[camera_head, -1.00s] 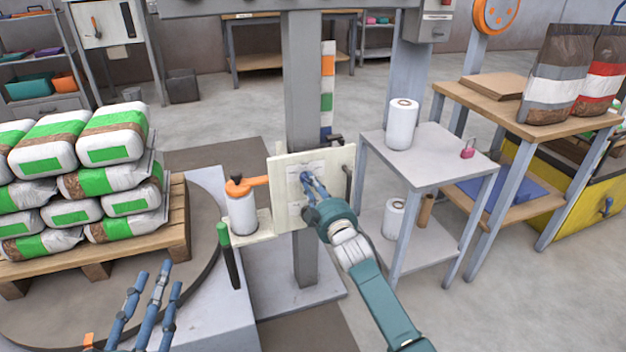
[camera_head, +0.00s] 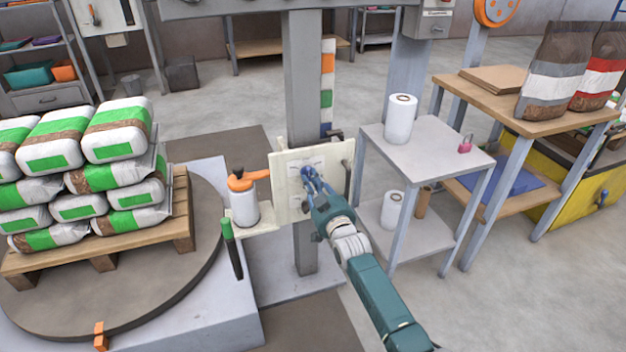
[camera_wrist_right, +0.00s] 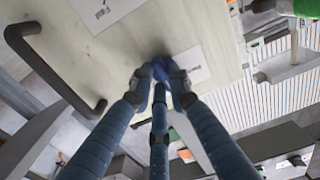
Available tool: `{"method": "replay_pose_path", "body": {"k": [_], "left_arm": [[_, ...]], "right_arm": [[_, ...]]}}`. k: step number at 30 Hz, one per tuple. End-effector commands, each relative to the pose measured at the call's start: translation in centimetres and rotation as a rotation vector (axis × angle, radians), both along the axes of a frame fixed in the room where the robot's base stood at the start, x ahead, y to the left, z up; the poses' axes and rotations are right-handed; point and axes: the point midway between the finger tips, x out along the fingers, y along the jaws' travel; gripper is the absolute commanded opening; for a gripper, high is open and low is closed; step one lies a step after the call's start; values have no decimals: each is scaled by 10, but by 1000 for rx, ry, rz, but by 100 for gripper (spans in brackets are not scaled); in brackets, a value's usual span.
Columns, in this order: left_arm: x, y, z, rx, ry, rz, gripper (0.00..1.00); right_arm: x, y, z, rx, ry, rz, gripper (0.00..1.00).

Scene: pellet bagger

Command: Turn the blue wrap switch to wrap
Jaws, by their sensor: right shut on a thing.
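The blue wrap switch (camera_wrist_right: 163,70) is on a cream panel (camera_head: 289,188) fixed to the grey post. My right gripper (camera_head: 307,174) is at the middle of the panel with its blue fingers shut on the switch. In the right wrist view the fingertips (camera_wrist_right: 160,74) close around the switch and hide most of it. White labels with print (camera_wrist_right: 190,65) show beside the switch; which way the switch points cannot be told. My left gripper is not in the head view now.
A dark handle (camera_head: 347,182) stands out at the panel's right side. A white roll with an orange holder (camera_head: 244,200) is to its left. A grey table (camera_head: 440,150) with white rolls stands to the right. A pallet (camera_head: 180,215) of bags sits on the turntable at left.

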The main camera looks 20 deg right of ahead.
Motion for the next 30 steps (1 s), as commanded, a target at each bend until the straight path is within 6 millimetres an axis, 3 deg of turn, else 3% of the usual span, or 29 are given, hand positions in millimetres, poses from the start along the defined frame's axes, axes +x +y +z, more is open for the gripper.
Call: {"method": "replay_pose_path", "body": {"k": [13, 14, 17, 26, 30], "left_arm": [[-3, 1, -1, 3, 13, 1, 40], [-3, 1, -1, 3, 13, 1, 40], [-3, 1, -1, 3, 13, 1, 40], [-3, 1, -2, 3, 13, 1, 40], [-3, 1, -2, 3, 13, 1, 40]], "right_arm": [[-1, 1, -3, 9, 5, 1, 0], [-1, 1, -3, 9, 5, 1, 19], [-1, 0, -3, 9, 5, 1, 36], [-1, 0, -1, 8, 2, 0, 36], [-11, 0, -2, 9, 2, 0, 36]]}}
